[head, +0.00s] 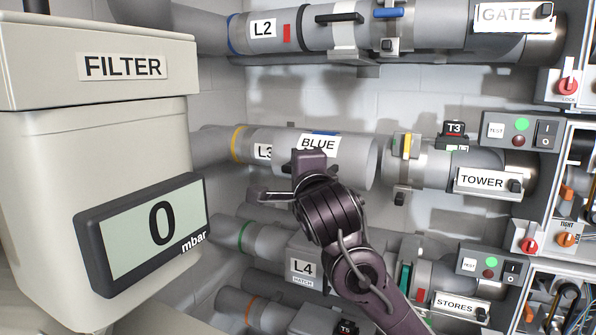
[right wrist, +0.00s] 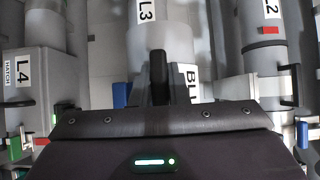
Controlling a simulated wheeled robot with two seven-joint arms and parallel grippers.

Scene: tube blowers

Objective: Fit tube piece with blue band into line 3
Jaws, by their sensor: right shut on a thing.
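The grey tube piece (head: 345,160) with the "BLUE" label and a blue mark on top lies level at line 3. Its left end meets or overlaps the line 3 stub (head: 236,144) with the yellow band and "L3" label; I cannot tell whether it is seated. A narrow gap shows between its right end and the right-hand line 3 pipe (head: 428,165). My right gripper (head: 290,190) is shut on the tube piece from the front, hiding part of it. The piece also shows in the right wrist view (right wrist: 192,85), beyond the gripper (right wrist: 158,80). My left gripper is out of view.
Line 2 (head: 262,30) runs above and line 4 (head: 303,268) below, both close to my right arm. The filter box (head: 100,150) with a display reading 0 mbar stands at the left. Switch panels (head: 520,131) are on the right.

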